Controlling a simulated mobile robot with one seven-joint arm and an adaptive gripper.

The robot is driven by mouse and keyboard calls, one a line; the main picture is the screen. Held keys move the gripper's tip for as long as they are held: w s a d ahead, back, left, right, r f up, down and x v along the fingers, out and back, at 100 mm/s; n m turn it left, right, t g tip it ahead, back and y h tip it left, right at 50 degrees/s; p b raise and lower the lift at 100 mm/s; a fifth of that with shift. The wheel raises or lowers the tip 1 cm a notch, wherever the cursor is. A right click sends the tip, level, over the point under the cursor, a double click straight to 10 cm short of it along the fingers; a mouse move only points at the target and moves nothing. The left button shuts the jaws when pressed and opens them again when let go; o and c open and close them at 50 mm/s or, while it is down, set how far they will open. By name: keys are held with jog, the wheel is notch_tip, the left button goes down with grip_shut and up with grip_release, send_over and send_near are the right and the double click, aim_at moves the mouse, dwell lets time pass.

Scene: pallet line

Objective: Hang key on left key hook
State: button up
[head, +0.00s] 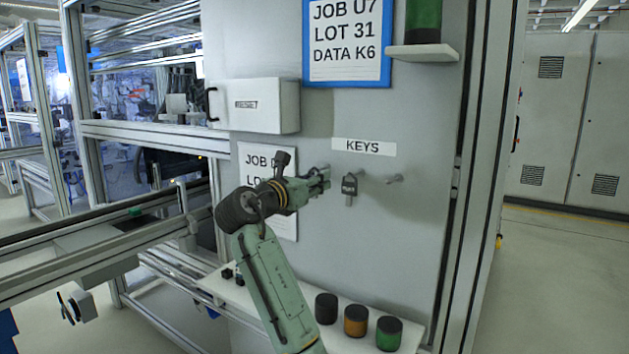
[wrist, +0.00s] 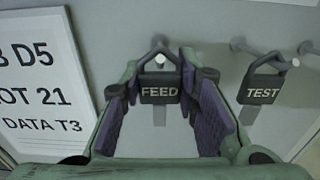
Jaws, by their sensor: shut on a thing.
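My gripper (wrist: 160,105) is shut on the FEED key (wrist: 159,92), a dark tag with a loop on top and its lettering facing the wrist camera. The purple finger pads sit on both sides of it. The left hook (wrist: 160,59) shows its round tip within the tag's loop; I cannot tell how far the loop is over it. In the head view my gripper (head: 323,179) is at the wall below the KEYS label, and the held key is not clear there. A TEST key (wrist: 263,93) hangs on the middle hook, also seen in the head view (head: 349,187).
The right hook (head: 395,179) is bare, below the KEYS label (head: 364,147). A RESET box (head: 254,105) juts from the panel at upper left. A shelf below holds a black, an orange (head: 355,320) and a green cylinder. A paper sign (wrist: 38,80) is left of the hooks.

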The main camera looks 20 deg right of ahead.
dwell(0.3)
jog(key=o, duration=1.1)
jog(key=o, duration=0.5)
jog(key=shift+c, duration=0.2)
jog(key=v, duration=0.9)
jog(key=shift+b, duration=0.4)
dwell(1.1)
